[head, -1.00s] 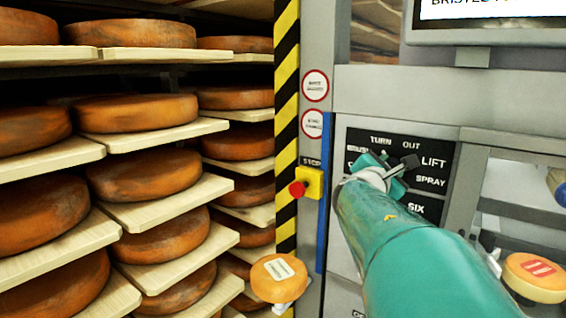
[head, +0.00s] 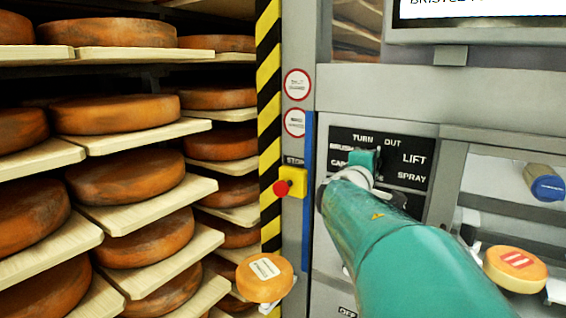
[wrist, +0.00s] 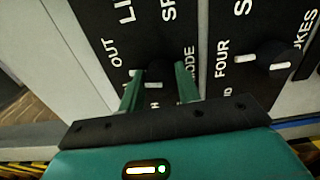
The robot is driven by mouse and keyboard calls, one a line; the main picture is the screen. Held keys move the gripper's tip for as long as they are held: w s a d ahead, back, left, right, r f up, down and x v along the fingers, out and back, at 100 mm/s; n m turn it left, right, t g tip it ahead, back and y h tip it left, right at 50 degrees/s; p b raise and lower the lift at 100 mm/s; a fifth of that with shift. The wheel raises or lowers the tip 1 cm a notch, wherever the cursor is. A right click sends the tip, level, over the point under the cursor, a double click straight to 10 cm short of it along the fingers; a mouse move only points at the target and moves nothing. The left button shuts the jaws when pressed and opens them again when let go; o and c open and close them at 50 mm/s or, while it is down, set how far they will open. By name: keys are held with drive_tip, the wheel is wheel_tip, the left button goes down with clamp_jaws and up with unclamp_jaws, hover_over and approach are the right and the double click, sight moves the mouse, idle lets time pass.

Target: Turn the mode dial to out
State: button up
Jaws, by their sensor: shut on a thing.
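The mode dial (wrist: 157,75) is a small black knob on a black panel, between my two teal fingers in the wrist view. My gripper (wrist: 159,73) is shut on it. The word OUT (wrist: 113,53) is printed left of and above the dial there, and MODE is partly covered by the right finger. Pale marks show at the knob, but I cannot tell which setting it points to. In the head view my gripper (head: 366,163) is at the label panel (head: 416,143), below TURN and OUT; it hides the dial, and BRUSH is partly covered.
A second black dial (wrist: 277,58) sits to the right in the wrist view, near FOUR. A red stop button (head: 281,188) on a yellow box is left of the panel. Cheese racks (head: 140,130) fill the left. Small cheeses (head: 265,277) and (head: 515,267) are low down.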

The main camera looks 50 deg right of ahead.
drive_tip(key=shift+m, duration=1.2)
drive_tip(key=shift+f, duration=0.1)
drive_tip(key=o, duration=1)
drive_tip(key=shift+s+a, duration=0.1)
drive_tip(key=shift+c, duration=0.2)
drive_tip(key=s+a, duration=0.2)
drive_tip(key=a, duration=1.1)
drive_tip(key=shift+a, duration=0.25)
